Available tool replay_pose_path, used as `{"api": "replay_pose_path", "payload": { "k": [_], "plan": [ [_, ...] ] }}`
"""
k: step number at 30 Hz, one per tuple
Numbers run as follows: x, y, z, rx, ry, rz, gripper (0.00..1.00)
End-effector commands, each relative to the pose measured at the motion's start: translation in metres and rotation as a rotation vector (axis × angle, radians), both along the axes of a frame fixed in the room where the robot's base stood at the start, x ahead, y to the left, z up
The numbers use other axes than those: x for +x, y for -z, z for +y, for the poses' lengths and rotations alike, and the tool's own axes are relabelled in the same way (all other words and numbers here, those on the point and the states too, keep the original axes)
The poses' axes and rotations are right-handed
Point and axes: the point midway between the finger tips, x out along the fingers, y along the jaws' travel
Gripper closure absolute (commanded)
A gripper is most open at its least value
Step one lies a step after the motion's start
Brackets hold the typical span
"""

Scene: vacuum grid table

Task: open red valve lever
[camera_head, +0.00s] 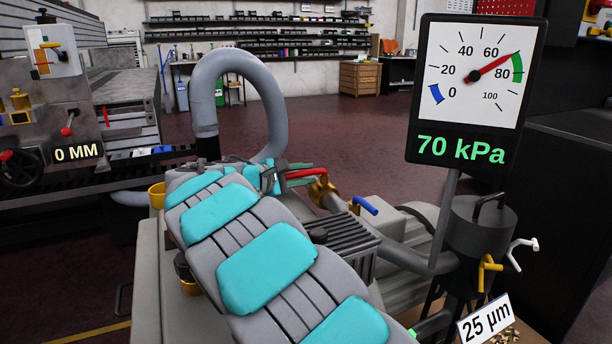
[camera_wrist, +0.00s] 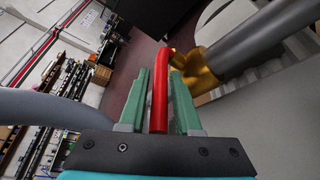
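The red valve lever (camera_head: 303,173) is at the middle of the head view, joined to a brass valve (camera_head: 323,190) on a grey pipe. In the wrist view the red lever (camera_wrist: 159,95) runs lengthwise between the two green fingers, and its far end bends towards the brass valve (camera_wrist: 198,68). My gripper (camera_head: 298,175) is at the lever with one finger on each side of it. In the wrist view my gripper (camera_wrist: 159,75) is open, with narrow gaps beside the lever. Whether a finger touches it is hard to tell.
A gauge (camera_head: 478,75) reads 70 kPa, its needle near the green band. A blue lever (camera_head: 365,205), a yellow lever (camera_head: 488,270) and a white lever (camera_head: 522,253) are to the right. A thick grey hose (camera_head: 245,65) arches behind my gripper. A ribbed dark block (camera_head: 345,240) is close by.

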Motion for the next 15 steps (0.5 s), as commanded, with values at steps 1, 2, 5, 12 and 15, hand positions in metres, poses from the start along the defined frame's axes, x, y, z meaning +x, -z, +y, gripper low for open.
{"api": "replay_pose_path", "payload": {
  "k": [1,2,5,12,15],
  "plan": [
    [0.0014,0.0006,-0.0016,0.0,0.0,0.0,0.68],
    [0.002,0.0007,-0.0023,0.0,0.0,0.0,0.68],
    [0.0029,0.0006,-0.003,-0.001,-0.001,-0.001,0.68],
    [0.003,0.0007,-0.0029,-0.001,-0.001,-0.001,0.75],
    [0.0029,0.001,-0.0028,0.0,-0.001,0.0,0.86]
  ]
}}
